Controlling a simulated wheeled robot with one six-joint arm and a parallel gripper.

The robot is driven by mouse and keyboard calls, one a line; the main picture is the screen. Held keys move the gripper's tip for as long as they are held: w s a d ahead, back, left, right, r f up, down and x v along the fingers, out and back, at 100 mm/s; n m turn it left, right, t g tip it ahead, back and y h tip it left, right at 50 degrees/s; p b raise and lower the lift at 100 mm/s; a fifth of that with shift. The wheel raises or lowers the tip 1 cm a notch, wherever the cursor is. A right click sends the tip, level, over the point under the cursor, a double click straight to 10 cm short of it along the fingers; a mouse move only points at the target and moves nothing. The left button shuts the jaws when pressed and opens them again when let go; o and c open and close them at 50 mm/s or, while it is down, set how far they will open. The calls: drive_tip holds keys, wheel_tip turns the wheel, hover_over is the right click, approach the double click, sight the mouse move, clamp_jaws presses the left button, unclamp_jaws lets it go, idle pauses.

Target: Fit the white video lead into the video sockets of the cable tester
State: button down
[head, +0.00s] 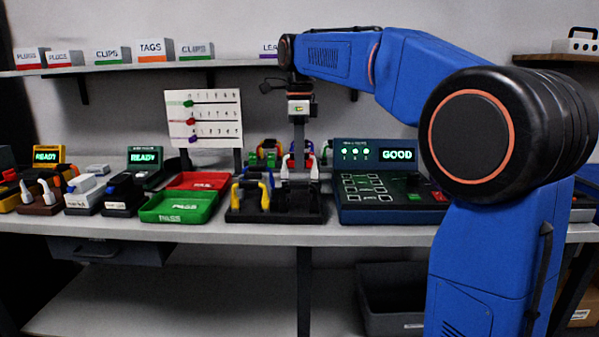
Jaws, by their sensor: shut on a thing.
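My gripper (299,155) points straight down over the right part of the black lead rack (275,215). It is shut on a white lead (286,168), whose ends show on either side of the fingers. The lead is low over the rack; I cannot tell whether its plugs touch the rack, and the fingertips are partly hidden. The cable tester (390,178) stands just right of the rack. Its screen (397,155) reads GOOD and three green lights glow beside it. Several outlined sockets show on its sloped face, and no lead is seen in them.
More coloured leads stand behind the gripper. A shelf (190,66) runs above.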

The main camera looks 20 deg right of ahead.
drive_tip(key=shift+r, duration=3.7)
